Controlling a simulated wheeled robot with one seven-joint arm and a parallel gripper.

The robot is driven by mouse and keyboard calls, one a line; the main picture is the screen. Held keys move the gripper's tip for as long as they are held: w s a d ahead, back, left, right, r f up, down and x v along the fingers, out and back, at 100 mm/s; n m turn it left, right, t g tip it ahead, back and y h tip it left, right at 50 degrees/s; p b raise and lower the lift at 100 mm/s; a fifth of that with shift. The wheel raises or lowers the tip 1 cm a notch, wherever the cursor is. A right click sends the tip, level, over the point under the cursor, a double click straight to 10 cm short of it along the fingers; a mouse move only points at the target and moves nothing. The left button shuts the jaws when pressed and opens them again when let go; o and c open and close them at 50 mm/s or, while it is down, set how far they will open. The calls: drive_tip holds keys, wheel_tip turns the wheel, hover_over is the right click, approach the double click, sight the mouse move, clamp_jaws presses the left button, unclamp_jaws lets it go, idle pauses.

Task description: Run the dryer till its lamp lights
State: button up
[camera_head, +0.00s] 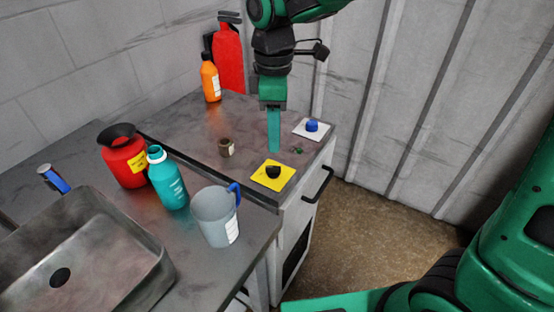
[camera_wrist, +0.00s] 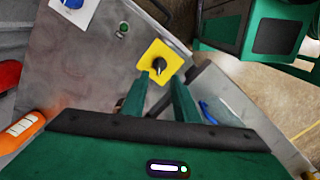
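A grey-topped cabinet (camera_head: 200,120) carries a yellow plate (camera_head: 263,182) with a black knob (camera_head: 273,171) near its front edge. The plate (camera_wrist: 180,58) and knob (camera_wrist: 159,65) also show in the wrist view. A white plate (camera_head: 299,132) with a blue knob (camera_head: 311,125) lies farther back. A small dark green lamp (camera_head: 298,150) sits between the plates; it also shows in the wrist view (camera_wrist: 123,30). I cannot tell that it is lit. My gripper (camera_head: 274,148) points down above the cabinet top, behind the black knob. Its fingertips (camera_wrist: 160,80) are apart, with nothing between them.
A brown jar (camera_head: 226,148) stands left of the plates. An orange bottle (camera_head: 210,79) and red fire extinguisher (camera_head: 229,58) are at the back. A red canister (camera_head: 124,160), teal bottle (camera_head: 168,182) and pitcher (camera_head: 213,216) stand near the sink (camera_head: 130,262). A handle (camera_head: 318,185) juts from the cabinet's front.

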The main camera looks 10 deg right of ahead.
sight(275, 167)
wheel_tip(275, 167, down, 9)
drive_tip(key=shift+r, duration=0.1)
idle(0.3)
drive_tip(key=shift+d, duration=0.1)
